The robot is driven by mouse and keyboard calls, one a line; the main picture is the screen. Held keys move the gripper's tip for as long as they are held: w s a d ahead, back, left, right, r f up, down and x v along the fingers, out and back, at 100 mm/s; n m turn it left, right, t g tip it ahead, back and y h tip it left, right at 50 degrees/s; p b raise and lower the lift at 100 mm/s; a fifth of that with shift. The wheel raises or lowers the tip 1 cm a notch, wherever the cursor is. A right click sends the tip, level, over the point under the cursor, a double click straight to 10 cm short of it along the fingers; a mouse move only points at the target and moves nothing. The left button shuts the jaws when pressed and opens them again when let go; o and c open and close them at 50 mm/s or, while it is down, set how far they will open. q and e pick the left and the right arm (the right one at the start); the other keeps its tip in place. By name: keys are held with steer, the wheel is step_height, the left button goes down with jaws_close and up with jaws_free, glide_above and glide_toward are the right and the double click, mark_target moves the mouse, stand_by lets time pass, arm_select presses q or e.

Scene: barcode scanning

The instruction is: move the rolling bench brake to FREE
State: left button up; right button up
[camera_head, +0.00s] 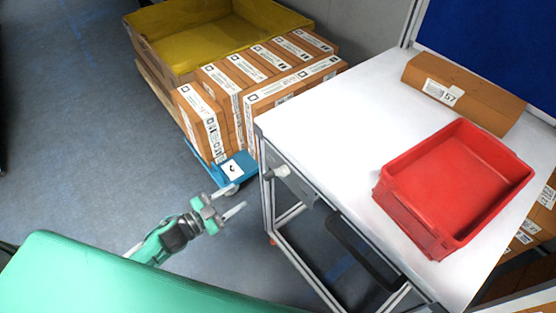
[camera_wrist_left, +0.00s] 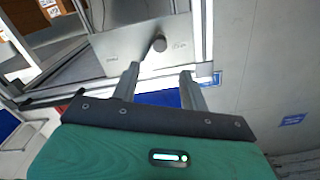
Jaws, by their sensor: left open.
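The rolling bench (camera_head: 335,125) has a white top and a grey metal frame. On its left side is a metal plate with a brake knob (camera_head: 280,172). In the left wrist view the brake knob (camera_wrist_left: 158,44) is a dark round handle with a lever slanting down to the left. Small labels sit on the plate to either side, too small to read. My left gripper (camera_head: 236,201) is open and empty, left of and a little below the knob, apart from it. In the left wrist view its two fingers (camera_wrist_left: 160,82) point toward the plate. My right gripper is not in view.
A red bin (camera_head: 383,194) and a brown carton (camera_head: 420,72) stand on the bench. A black handle (camera_head: 350,240) is on the bench's near side. The floor at left is clear.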

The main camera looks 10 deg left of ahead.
mark_target(265, 178)
arm_select(q)
steer(key=p+x, duration=0.2)
steer(key=x, duration=1)
steer(key=shift+w+d+r, duration=0.15)
steer(key=shift+d, duration=0.1)
steer(key=shift+w+d, duration=0.25)
steer(key=shift+w, duration=0.1)
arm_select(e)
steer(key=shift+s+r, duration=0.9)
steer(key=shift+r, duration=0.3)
